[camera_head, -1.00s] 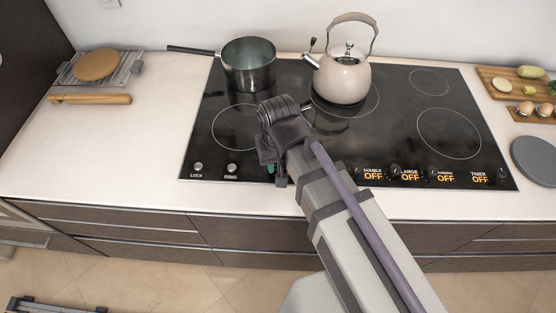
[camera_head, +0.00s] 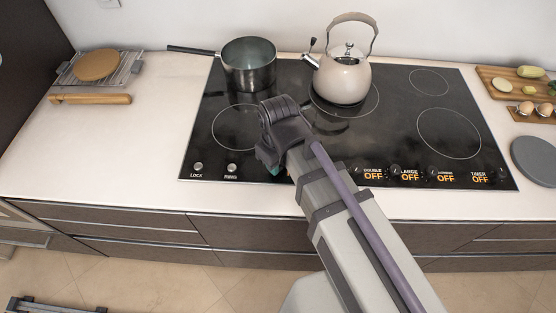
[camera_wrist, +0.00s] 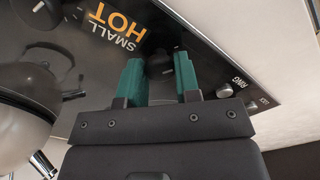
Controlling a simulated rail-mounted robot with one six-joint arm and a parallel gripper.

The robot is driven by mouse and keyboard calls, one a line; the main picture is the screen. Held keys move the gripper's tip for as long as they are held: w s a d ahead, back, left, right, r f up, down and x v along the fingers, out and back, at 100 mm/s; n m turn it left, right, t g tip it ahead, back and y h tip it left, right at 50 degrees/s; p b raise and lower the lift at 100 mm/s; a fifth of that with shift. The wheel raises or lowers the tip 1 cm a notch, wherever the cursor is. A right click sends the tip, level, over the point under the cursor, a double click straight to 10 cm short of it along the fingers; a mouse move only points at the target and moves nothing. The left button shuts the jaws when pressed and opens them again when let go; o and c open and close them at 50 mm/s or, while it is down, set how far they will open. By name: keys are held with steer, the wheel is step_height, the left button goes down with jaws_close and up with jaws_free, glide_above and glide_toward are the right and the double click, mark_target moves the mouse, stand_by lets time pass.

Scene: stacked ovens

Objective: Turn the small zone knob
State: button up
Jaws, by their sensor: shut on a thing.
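The small zone knob (camera_wrist: 157,66) is a dark round knob on the black cooktop panel, seen between the two green fingers in the wrist view. My gripper (camera_wrist: 158,74) is shut on it, one finger on each side. Beside it the panel reads SMALL, with an orange HOT readout (camera_wrist: 115,35). In the head view my gripper (camera_head: 268,165) is at the front edge of the cooktop (camera_head: 210,165), and my wrist hides this knob and its label.
The DOUBLE, LARGE and TIMER readouts (camera_head: 479,178) show OFF. The RING knob (camera_head: 232,167) and LOCK knob (camera_head: 198,166) sit left of my gripper. A kettle (camera_head: 343,78) and a saucepan (camera_head: 248,66) stand behind. The left counter (camera_head: 120,150) is mostly clear.

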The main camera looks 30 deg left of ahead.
steer(key=o, duration=0.9)
step_height(320, 180, up, 11)
steer(key=p, duration=1)
steer(key=shift+f+p, duration=0.1)
steer(key=shift+p, duration=0.3)
